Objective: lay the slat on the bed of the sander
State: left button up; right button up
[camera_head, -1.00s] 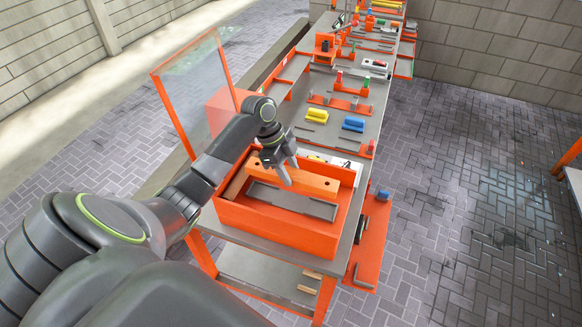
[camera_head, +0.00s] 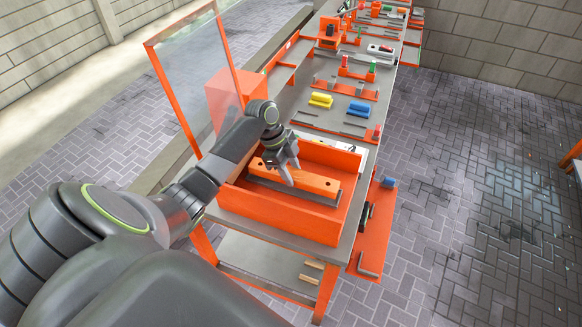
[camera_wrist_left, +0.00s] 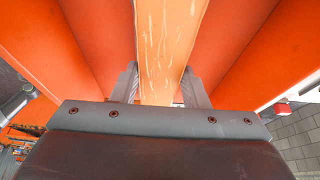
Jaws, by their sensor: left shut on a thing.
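My left gripper (camera_head: 287,174) points down into an orange open-topped housing (camera_head: 285,212), which looks like the sander, on the near end of the bench. It is shut on a light orange slat (camera_head: 320,184) with dark spots on top. In the left wrist view the slat (camera_wrist_left: 168,45) runs between the two fingers (camera_wrist_left: 168,88), between orange walls. A dark grey strip (camera_head: 308,197), perhaps the bed, shows beside the slat. I cannot tell whether the slat touches it. My right gripper is not in view.
A clear panel in an orange frame (camera_head: 149,75) stands left of the housing. Beyond it on the bench are a yellow block (camera_head: 320,100), a blue block (camera_head: 359,109) and several orange fixtures.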

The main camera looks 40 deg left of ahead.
pick_arm(q)
jog(key=shift+f, duration=0.5)
jog(key=shift+f+b, duration=0.6)
jog(key=shift+f, duration=0.05)
jog(key=o, duration=1.4)
jog(key=b+v, duration=0.2)
jog(key=v, duration=0.8)
jog(key=shift+a+r, duration=0.2)
jog(key=shift+r, duration=0.1)
jog(key=shift+s+a+r, duration=0.1)
jog(key=shift+a+r, duration=0.05)
jog(key=shift+r, duration=0.5)
